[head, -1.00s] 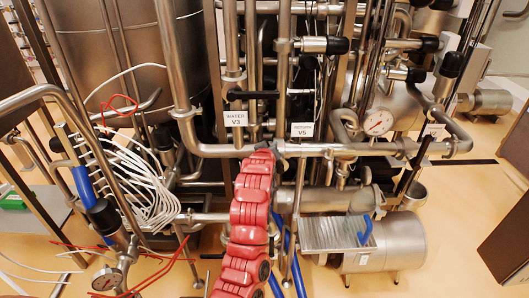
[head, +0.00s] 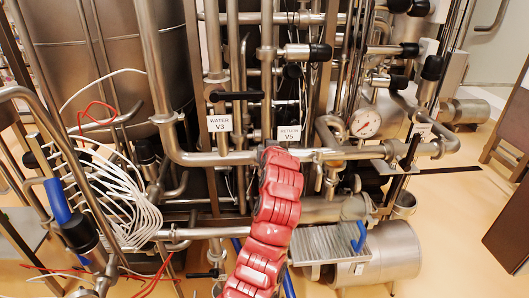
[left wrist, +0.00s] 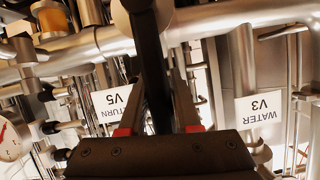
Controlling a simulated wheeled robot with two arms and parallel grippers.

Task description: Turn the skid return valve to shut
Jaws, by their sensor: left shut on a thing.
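The return valve's white tag, marked RETURN V5 (head: 289,132), hangs in the middle of the head view. It also shows upside down in the left wrist view (left wrist: 112,105). My red left arm rises from the bottom, and its end overlaps the pipe just below that tag. The fingers of my left gripper (left wrist: 158,108) are shut on a black bar-like valve handle (left wrist: 150,55) beside the tag. In the head view, the arm hides this handle and the fingers. I cannot tell the valve's exact angle. My right gripper is in neither view.
The WATER V3 tag (head: 219,123) and a black lever (head: 236,95) are close by on the left. A horizontal steel pipe (head: 335,153) runs past my arm. A round gauge (head: 365,123) and steel cylinder (head: 380,255) stand right. Coiled white hoses (head: 115,205) crowd the left.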

